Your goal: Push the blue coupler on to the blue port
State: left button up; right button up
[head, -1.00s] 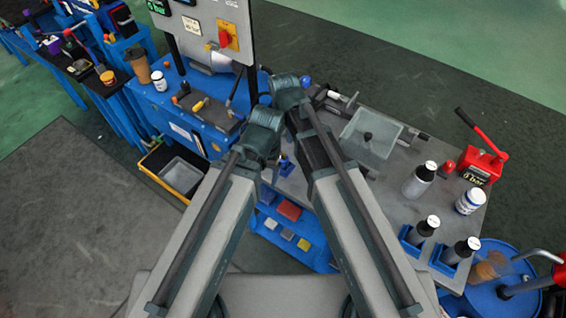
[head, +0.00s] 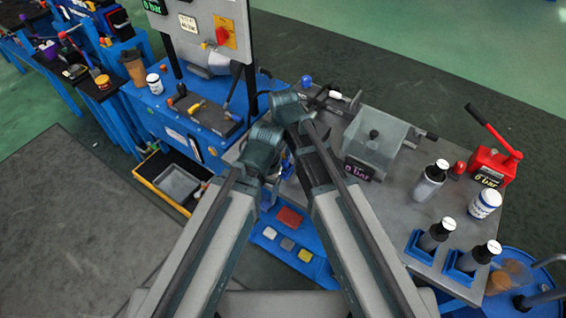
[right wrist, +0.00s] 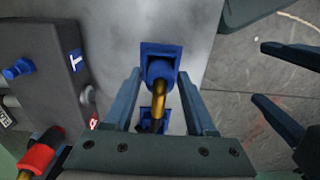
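The blue coupler (right wrist: 160,72) shows in the right wrist view, with a brass-coloured hose end on it, at a blue square holder (right wrist: 160,48) on the grey bench. My right gripper (right wrist: 159,73) has its fingers on either side of the coupler, with gaps visible, so it looks open around it. A blue port (right wrist: 18,68) sticks out of a dark grey block at the left of that view, apart from the coupler. My left gripper (right wrist: 265,72) shows at the right edge with its fingers apart and empty. In the head view my arms hide most of both grippers.
A red coupler (right wrist: 40,155) on a hose lies at the lower left of the wrist view. In the head view, a clear tank (head: 374,140), dark bottles (head: 431,181) and a red hand pump (head: 492,165) stand on the bench. A control panel (head: 208,30) stands at the back left.

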grip_shut()
jog(key=shift+r, duration=0.1)
jog(key=shift+r+p, duration=2.4)
jog(key=shift+p, duration=0.15)
